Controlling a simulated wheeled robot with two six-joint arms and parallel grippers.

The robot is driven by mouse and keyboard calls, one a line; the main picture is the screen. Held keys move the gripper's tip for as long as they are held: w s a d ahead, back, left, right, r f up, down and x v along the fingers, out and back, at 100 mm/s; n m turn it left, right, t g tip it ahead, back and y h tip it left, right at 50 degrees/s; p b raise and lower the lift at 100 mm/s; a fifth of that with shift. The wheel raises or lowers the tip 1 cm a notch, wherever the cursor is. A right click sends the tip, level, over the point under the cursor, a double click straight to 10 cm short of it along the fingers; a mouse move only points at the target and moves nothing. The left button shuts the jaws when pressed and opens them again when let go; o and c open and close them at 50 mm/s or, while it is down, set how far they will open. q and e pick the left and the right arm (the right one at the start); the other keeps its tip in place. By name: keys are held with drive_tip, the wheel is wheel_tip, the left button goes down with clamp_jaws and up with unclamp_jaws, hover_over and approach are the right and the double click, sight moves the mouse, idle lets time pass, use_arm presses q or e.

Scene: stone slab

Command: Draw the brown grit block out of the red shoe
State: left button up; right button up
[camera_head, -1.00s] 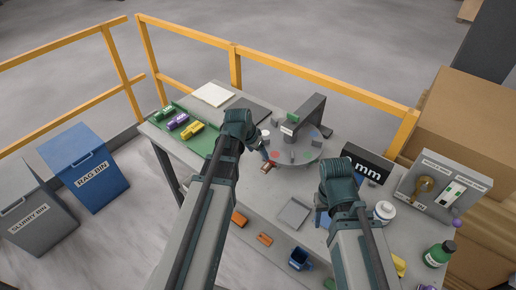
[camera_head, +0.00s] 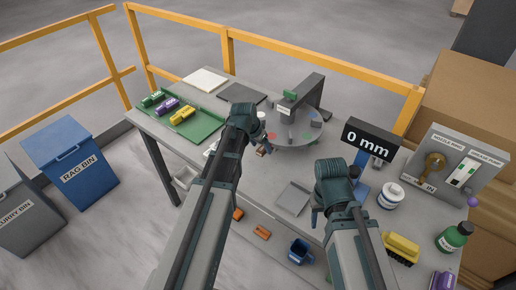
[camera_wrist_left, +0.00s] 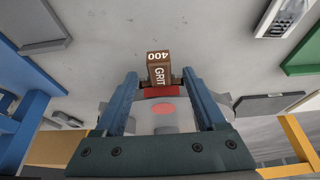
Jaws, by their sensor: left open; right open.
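In the head view the block (camera_head: 261,152) is small, at the near left edge of the round grey disc (camera_head: 290,138). My left gripper (camera_wrist_left: 161,78) is open, with one blue finger on each side of the block and a gap to each. It also shows in the head view (camera_head: 264,146), partly hidden by my wrist. My right gripper (camera_head: 316,208) is open over the bench, near a grey square tray, its fingers partly hidden.
A grey upright arm (camera_head: 302,94) stands over the disc. A display (camera_head: 367,140) reads 0 mm. A green tray (camera_head: 185,122) with several coloured blocks lies at the left. A white jar (camera_head: 390,196), yellow brush (camera_head: 401,248) and green bottle (camera_head: 454,238) stand at the right.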

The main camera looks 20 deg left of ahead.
use_arm(q)
drive_tip(key=shift+w+d+f+b, duration=0.1)
drive_tip(key=shift+w+f+b, duration=0.2)
drive_tip(key=shift+f, duration=0.3)
clamp_jaws()
